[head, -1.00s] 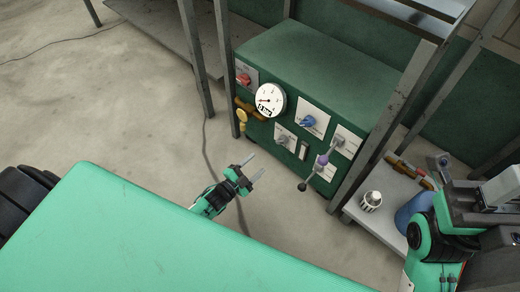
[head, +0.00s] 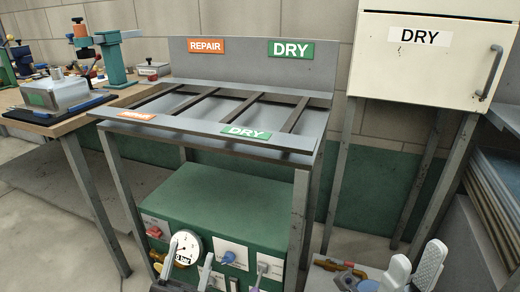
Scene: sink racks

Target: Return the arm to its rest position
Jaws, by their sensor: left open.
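My left gripper (head: 188,258) is at the bottom edge of the head view, in front of the green cabinet (head: 235,200). Its two grey fingers stand apart, with nothing seen between them. The rest of my left arm is below the picture. Light grey parts of my right arm (head: 428,266) show at the bottom right. They are cut off by the picture edge, and I cannot tell the state of the right jaws.
A grey rack (head: 205,124) with REPAIR and DRY labels stands above the cabinet, its bays empty. A cream DRY cupboard (head: 440,60) is at the right. A cluttered workbench (head: 55,128) is at the left. The cabinet front carries a round gauge (head: 186,249) and knobs.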

